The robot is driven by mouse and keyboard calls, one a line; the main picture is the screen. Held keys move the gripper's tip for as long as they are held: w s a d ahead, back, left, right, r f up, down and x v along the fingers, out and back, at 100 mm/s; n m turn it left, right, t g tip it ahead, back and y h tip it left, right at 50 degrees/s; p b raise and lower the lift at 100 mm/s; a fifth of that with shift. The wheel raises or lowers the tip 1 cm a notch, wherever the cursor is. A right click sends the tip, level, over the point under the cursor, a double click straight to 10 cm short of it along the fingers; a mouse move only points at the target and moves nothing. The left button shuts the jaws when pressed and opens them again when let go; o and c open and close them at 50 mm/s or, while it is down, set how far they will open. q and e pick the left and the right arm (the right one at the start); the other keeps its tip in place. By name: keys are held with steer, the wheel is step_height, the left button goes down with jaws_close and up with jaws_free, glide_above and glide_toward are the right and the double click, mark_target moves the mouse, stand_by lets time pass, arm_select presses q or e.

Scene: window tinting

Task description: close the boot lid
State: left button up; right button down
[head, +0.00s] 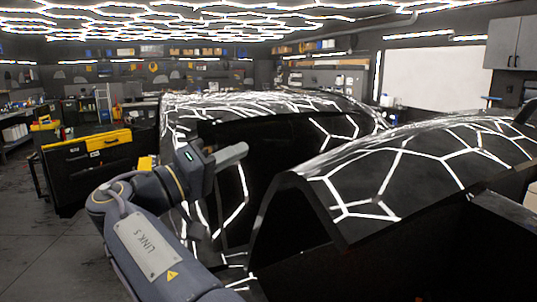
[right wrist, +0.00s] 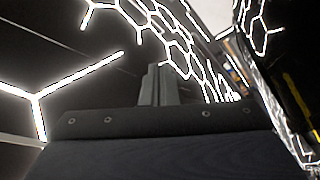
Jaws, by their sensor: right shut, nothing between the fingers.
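Glossy black car bodywork (head: 270,103) with white hexagon reflections fills the middle of the head view. A curved glossy black panel (head: 400,165) stands at the right with a dark gap below its near edge; it may be the raised boot lid, but I cannot tell for sure. My right gripper (head: 232,156) is shut and empty, in front of the dark bodywork and left of the curved panel. I cannot tell whether it touches anything. In the right wrist view its closed fingers (right wrist: 158,85) point at glossy panels with hexagon reflections. My left gripper is out of view.
A black and yellow tool cabinet (head: 90,165) stands at the left, with open dark floor (head: 50,250) in front of it. A whiteboard (head: 432,76) and workbenches line the back wall. Hexagon lights (head: 200,20) cover the ceiling.

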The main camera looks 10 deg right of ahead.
steer(key=p+x, duration=0.2)
steer(key=x, duration=0.5)
steer(key=shift+s+d+f, duration=0.1)
steer(key=shift+s+f, duration=0.6)
steer(key=shift+s, duration=0.15)
steer(key=shift+s+d+f, duration=0.1)
steer(key=shift+s+f, duration=0.55)
steer(key=shift+s, duration=0.2)
